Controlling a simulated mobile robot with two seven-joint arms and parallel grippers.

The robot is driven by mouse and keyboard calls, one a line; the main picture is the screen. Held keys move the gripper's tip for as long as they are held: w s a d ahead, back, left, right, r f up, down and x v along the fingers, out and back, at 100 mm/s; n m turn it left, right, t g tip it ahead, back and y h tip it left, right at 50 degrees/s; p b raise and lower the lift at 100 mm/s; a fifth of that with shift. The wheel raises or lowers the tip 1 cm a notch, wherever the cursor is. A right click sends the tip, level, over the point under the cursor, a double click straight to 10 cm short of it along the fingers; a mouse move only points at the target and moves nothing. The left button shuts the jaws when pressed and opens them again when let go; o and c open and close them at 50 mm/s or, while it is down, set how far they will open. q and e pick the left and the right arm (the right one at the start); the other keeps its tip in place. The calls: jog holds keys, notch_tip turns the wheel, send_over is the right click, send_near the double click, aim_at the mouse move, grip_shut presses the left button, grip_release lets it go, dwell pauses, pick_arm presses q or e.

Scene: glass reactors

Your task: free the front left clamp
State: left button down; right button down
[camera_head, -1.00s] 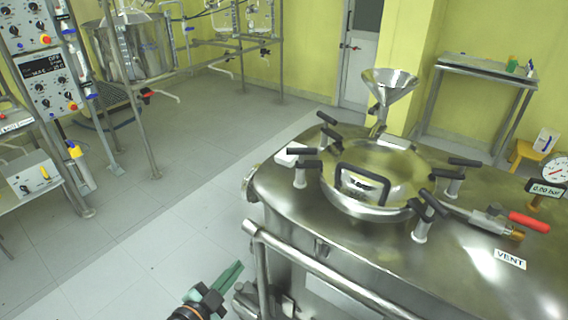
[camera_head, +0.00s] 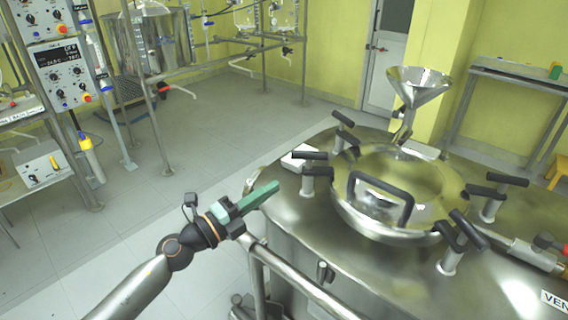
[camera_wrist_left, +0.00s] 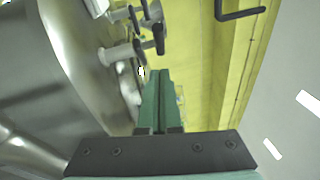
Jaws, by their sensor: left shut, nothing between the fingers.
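The round steel lid (camera_head: 400,170) with a black loop handle sits on the steel vessel. The front left clamp (camera_head: 308,180) is a light post with black handles at the lid's left edge. Another clamp (camera_head: 343,130) stands behind it, with others (camera_head: 450,256) along the right side. My left gripper (camera_head: 276,187) has green fingers, shut and empty, just left of the front left clamp and apart from it. In the left wrist view, the shut fingers (camera_wrist_left: 158,78) point past clamp posts with black handles (camera_wrist_left: 122,53); which clamp is which there I cannot tell. My right gripper is out of view.
A steel rail (camera_head: 300,280) runs along the vessel's front, below my left gripper. A steel funnel (camera_head: 417,88) rises behind the lid. A white block (camera_head: 299,157) lies behind the front left clamp. Open floor (camera_head: 200,140) lies left of the vessel.

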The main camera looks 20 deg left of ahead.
aim_at(298, 158)
pick_arm(q)
jog(key=w, duration=0.4)
jog(key=w+d+r, duration=0.1)
jog(key=w, duration=0.2)
jog(key=shift+w+r, duration=0.2)
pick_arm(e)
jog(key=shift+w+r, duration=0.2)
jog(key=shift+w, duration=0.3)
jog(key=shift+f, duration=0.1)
pick_arm(q)
jog(key=shift+w+a+m+g+h+b, duration=0.25)
jog(key=shift+m+g+h+b, duration=0.2)
jog(key=shift+b, duration=0.75)
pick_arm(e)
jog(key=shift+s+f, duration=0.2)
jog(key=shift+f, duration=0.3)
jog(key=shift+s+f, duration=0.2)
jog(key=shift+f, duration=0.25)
